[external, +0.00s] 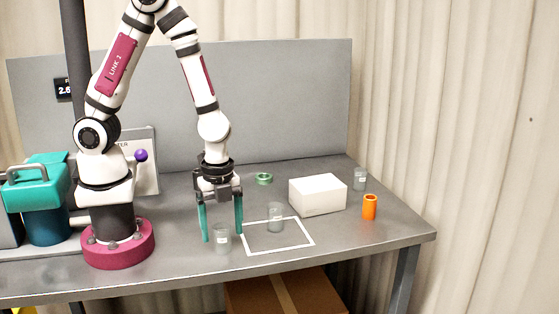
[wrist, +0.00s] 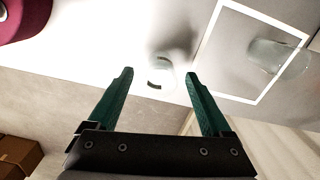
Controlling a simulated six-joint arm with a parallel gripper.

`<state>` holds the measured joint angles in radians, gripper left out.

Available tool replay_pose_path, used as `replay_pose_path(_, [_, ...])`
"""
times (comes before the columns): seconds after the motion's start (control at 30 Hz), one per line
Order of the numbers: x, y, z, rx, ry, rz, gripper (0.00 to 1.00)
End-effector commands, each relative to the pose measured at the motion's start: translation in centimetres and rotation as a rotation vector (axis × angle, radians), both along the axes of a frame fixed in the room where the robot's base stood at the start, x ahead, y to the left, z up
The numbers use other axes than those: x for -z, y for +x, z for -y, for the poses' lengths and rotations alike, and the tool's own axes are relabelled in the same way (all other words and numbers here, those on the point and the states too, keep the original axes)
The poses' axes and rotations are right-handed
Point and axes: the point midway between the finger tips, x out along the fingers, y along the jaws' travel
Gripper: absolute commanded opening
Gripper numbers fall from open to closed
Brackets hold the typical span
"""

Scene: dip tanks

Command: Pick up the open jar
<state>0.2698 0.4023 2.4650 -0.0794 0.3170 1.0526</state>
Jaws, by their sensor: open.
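Several clear glass jars with small labels stand on the grey bench; I cannot tell from their tops which are open. One jar (external: 222,239) stands at the front, left of the white outlined square; it also shows in the wrist view (wrist: 160,77). My gripper (external: 222,236) points down over this jar with its green fingers open, one on each side of it in the picture. In the wrist view my gripper (wrist: 159,74) has the jar between its fingertips, with gaps on both sides. A second jar (external: 275,217) stands inside the square, also in the wrist view (wrist: 275,56).
A white box (external: 318,195) stands right of the square, with a third jar (external: 360,180) and an orange cylinder (external: 370,207) beyond. A green ring (external: 264,179) lies behind. The white outline (external: 280,252) is flat on the bench, near its front edge.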

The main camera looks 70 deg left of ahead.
Motion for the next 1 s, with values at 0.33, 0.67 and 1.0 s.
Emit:
replay_pose_path(0.33, [3.5, -0.1, 0.0, -0.001, 0.000, 0.001, 0.83])
replay_pose_path(0.67, [3.5, -0.1, 0.0, -0.001, 0.000, 0.000, 0.39])
replay_pose_path(1.0, [3.4, -0.1, 0.0, -0.001, 0.000, 0.000, 0.00])
